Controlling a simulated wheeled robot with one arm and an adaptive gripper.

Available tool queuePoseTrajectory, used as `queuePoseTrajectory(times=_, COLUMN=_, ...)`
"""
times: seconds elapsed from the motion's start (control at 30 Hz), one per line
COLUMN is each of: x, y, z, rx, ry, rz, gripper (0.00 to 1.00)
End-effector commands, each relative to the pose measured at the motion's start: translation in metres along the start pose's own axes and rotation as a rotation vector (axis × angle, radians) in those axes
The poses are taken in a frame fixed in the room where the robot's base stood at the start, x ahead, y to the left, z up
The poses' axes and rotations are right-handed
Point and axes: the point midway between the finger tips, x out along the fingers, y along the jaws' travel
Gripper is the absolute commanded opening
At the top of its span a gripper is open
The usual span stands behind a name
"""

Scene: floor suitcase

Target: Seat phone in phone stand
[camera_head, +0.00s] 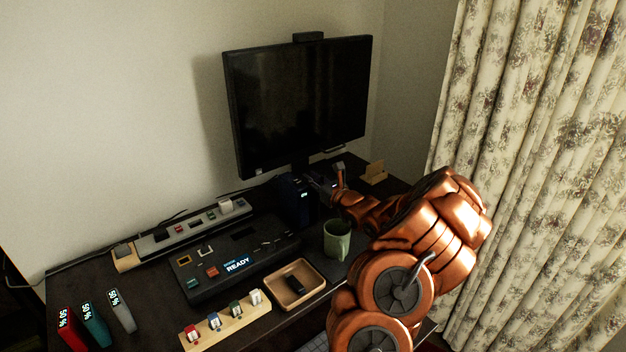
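A small light-wood stand (374,173), which looks like the phone stand, is on the desk right of the monitor's foot. Nothing clearly sits in it. My gripper (331,183) is in front of the monitor's base, left of the stand and apart from it. Its fingers are small and dark here, and I cannot tell whether they hold anything. I cannot make out a phone for certain; it may be hidden or too small to tell at the gripper.
A monitor (300,100) stands behind my gripper, with a dark upright box (297,203) at its foot. A green mug (337,240) stands below my forearm. A wooden tray (313,277), a black "READY" panel (213,285) and several upright 50% blocks (95,325) fill the left.

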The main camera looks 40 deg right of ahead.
Motion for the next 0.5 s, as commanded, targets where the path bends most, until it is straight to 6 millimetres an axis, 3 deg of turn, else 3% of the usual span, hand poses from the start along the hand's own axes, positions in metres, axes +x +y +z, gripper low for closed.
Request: queuePoseTrajectory(times=0.5, x=-0.072, y=-0.001, z=-0.001, rx=0.004, ry=-0.001, rz=-0.003, gripper=0.23)
